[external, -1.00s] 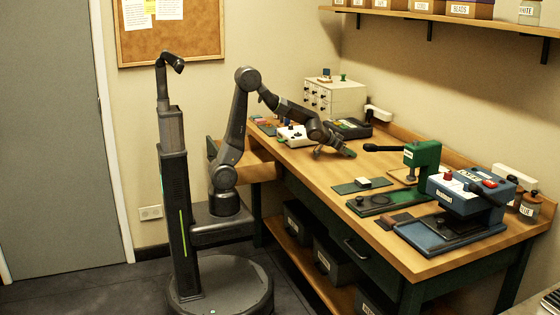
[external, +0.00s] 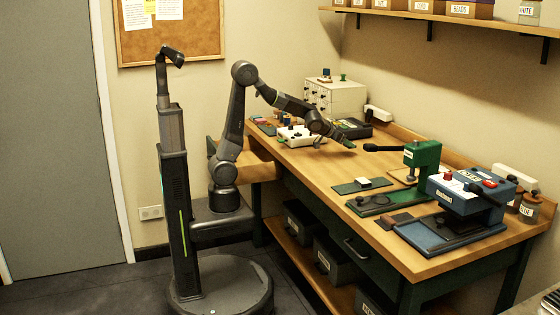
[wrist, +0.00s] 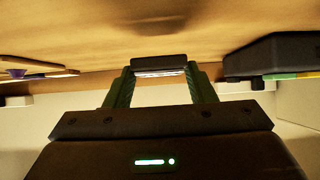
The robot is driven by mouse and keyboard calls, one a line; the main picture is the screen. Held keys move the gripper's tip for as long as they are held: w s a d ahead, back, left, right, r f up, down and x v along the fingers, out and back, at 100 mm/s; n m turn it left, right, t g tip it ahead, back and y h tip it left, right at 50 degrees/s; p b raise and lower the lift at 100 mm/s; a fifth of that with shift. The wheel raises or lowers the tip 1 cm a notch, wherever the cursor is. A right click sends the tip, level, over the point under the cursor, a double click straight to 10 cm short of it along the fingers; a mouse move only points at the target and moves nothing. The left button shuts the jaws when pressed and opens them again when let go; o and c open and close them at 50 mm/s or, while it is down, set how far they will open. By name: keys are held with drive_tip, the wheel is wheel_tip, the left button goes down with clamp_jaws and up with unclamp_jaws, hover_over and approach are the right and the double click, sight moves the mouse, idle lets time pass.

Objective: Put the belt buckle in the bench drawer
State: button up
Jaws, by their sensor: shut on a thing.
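My gripper (external: 345,143) is above the back middle of the bench, clear of its top. In the wrist view its green fingers (wrist: 158,84) are shut on a small dark piece with a pale, shiny lower edge, which I take for the belt buckle (wrist: 158,63). The buckle is too small to make out in the external view. A wooden drawer (external: 262,172) appears pulled out at the bench's left end, partly hidden behind my arm. Another drawer front with a handle (external: 357,249) is shut under the bench's front edge.
The workbench (external: 315,170) carries a green press (external: 424,157), a blue press (external: 468,197), a green mat (external: 362,186) with a white block, a white device (external: 297,135) and a small drawer cabinet (external: 335,97). Bare wood lies at the front left.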

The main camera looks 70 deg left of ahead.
drive_tip(key=s+b, duration=0.2)
drive_tip(key=s, duration=1.5)
drive_tip(key=shift+f+b, duration=0.15)
drive_tip(key=shift+b, duration=0.15)
drive_tip(key=shift+s, duration=0.2)
drive_tip(key=shift+s+r, duration=0.15)
drive_tip(key=shift+r, duration=0.1)
wheel_tip(320, 180, up, 10)
drive_tip(key=s+a+f+n+g+y+b, duration=0.15)
drive_tip(key=a+n+y, duration=0.3)
drive_tip(key=a, duration=0.75)
drive_tip(key=s+a+f+n+g+y, duration=0.15)
drive_tip(key=a+n+g+y, duration=0.35)
drive_tip(key=a, duration=0.8)
drive_tip(key=s+a+r+n+g+b, duration=0.25)
drive_tip(key=s+a+n+g, duration=0.65)
drive_tip(key=s+a+n, duration=0.7)
drive_tip(key=s+f+m, duration=0.1)
drive_tip(key=f, duration=0.7)
drive_tip(key=s+f+m, duration=0.1)
drive_tip(key=f, duration=0.7)
drive_tip(key=s+a+f+m+y, duration=0.1)
drive_tip(key=f, duration=0.8)
drive_tip(key=shift+s+b, duration=0.15)
drive_tip(key=shift+b, duration=0.15)
drive_tip(key=shift+a+f+b, duration=0.1)
drive_tip(key=shift+f+b, duration=0.35)
drive_tip(key=shift+f, duration=1.9)
drive_tip(key=shift+f+b, duration=0.25)
drive_tip(key=shift+b, duration=0.1)
